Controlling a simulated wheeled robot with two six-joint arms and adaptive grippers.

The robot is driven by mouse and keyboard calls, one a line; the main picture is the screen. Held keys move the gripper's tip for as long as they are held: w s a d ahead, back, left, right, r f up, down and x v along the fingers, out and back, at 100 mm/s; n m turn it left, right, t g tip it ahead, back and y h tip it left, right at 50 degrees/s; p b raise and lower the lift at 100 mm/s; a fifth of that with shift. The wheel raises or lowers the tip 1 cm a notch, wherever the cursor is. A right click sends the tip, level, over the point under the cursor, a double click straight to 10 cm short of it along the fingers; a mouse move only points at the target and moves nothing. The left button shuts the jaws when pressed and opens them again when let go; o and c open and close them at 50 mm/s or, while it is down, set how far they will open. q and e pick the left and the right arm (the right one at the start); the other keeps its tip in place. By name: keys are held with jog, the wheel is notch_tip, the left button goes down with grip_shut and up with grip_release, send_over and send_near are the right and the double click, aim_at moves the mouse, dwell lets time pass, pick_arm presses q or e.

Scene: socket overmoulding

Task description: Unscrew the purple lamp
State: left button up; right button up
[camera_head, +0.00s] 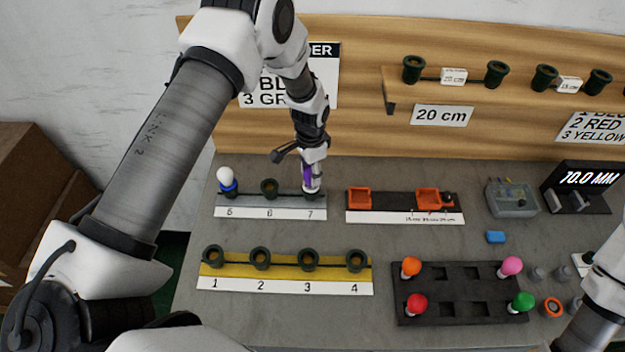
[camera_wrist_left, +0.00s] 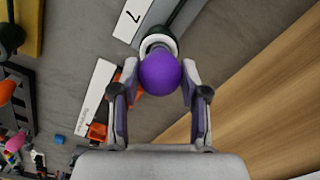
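The purple lamp (camera_wrist_left: 160,73) sits in socket 7 (camera_wrist_left: 158,43) of the grey strip (camera_head: 243,212), its round bulb facing the left wrist camera. My left gripper (camera_head: 311,182) points down over that socket. In the left wrist view, the fingers of my left gripper (camera_wrist_left: 160,68) lie on both sides of the purple bulb and appear to touch it. In the head view the lamp is mostly hidden by the fingers. My right arm shows at the right edge; its gripper is not in view.
A white lamp (camera_head: 225,175) with a blue ring stands in socket 5; socket 6 (camera_head: 269,187) is empty. The yellow strip (camera_head: 240,270) has empty sockets. A black tray (camera_head: 460,295) holds orange, pink, red and green lamps. A wooden shelf (camera_head: 480,88) is behind.

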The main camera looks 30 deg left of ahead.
pick_arm(q)
jog(key=shift+c, duration=0.4)
jog(key=n+p, duration=0.1)
jog(key=n, duration=0.1)
jog(key=shift+r+n, duration=0.1)
jog(key=shift+n, duration=1.2)
jog(key=shift+n+p, duration=0.3)
jog(key=shift+n, duration=2)
jog(key=n+p, duration=0.1)
jog(key=n, duration=0.1)
jog(key=shift+n, duration=1.3)
